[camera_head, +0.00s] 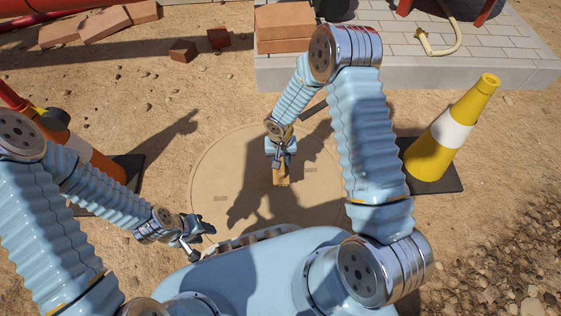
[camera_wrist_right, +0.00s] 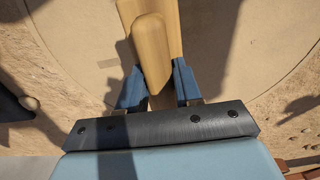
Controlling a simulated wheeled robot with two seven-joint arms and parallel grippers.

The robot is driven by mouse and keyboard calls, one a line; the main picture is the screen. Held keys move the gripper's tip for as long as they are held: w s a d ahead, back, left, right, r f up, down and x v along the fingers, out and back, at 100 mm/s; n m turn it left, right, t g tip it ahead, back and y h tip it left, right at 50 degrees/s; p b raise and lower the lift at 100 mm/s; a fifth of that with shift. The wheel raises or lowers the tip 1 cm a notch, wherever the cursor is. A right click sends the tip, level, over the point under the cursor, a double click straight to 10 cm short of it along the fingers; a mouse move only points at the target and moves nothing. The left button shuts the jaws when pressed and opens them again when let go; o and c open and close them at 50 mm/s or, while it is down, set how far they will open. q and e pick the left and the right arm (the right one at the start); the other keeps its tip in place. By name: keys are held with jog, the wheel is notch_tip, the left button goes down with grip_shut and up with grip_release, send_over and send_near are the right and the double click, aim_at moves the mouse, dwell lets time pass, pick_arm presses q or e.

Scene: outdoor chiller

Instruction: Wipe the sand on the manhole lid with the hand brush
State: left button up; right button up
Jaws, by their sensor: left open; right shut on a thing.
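The round manhole lid (camera_head: 220,180) lies flat in the sandy ground, its surface the same tan as the sand around it. The hand brush (camera_head: 281,177) is a wooden piece held over the lid; its handle fills the top middle of the right wrist view (camera_wrist_right: 152,55). My right gripper (camera_head: 281,160) is shut on the brush, with a blue finger on each side of the wood. The bristles are hidden, so I cannot tell if they touch the lid. My left gripper (camera_head: 203,237) is open and empty, just left of the lid's near edge.
A yellow and white cone (camera_head: 453,130) stands right of the lid on a black base. An orange cone (camera_head: 95,150) stands at the left, partly behind my left arm. A paved slab (camera_head: 410,60) with bricks (camera_head: 284,28) lies behind. Loose bricks (camera_head: 183,51) lie at the back left.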

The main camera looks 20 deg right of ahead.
jog(key=shift+r+p, duration=0.4)
jog(key=shift+r, duration=0.6)
